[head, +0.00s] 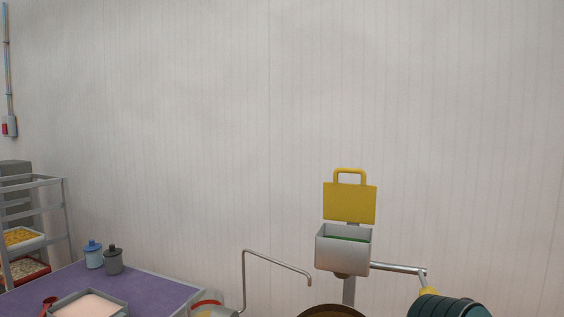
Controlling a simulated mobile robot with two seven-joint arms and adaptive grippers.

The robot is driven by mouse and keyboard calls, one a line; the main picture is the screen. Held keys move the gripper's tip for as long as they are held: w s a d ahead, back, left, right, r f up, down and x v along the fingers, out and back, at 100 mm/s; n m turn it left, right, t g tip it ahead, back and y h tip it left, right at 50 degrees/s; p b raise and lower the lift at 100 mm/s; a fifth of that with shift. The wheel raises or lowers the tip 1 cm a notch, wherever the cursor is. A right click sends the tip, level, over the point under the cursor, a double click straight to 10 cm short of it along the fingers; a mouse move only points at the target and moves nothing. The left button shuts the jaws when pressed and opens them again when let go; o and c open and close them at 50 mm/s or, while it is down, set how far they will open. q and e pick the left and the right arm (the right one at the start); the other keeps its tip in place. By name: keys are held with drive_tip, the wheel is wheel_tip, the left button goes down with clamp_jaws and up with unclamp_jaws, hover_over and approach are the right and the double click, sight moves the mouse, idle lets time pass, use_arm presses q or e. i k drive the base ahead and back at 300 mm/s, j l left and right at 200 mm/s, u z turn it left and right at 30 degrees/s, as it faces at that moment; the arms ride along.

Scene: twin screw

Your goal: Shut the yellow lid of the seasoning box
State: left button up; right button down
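The seasoning box (342,255) is a grey metal box on a post, right of the middle in the head view. Its yellow lid (349,204) stands open and upright at the back of the box, with a yellow loop handle on top. Something green shows inside the box. Neither of my grippers is in view.
A purple table (160,289) at lower left holds a blue jar (93,255), a grey jar (113,260) and a tray (92,305). A bent metal pipe (277,262) rises left of the box. A dark green ribbed cylinder (450,306) lies at lower right. A shelf rack (63,215) stands far left.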

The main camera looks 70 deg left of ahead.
sight(343, 202)
drive_tip(key=u, duration=1.6)
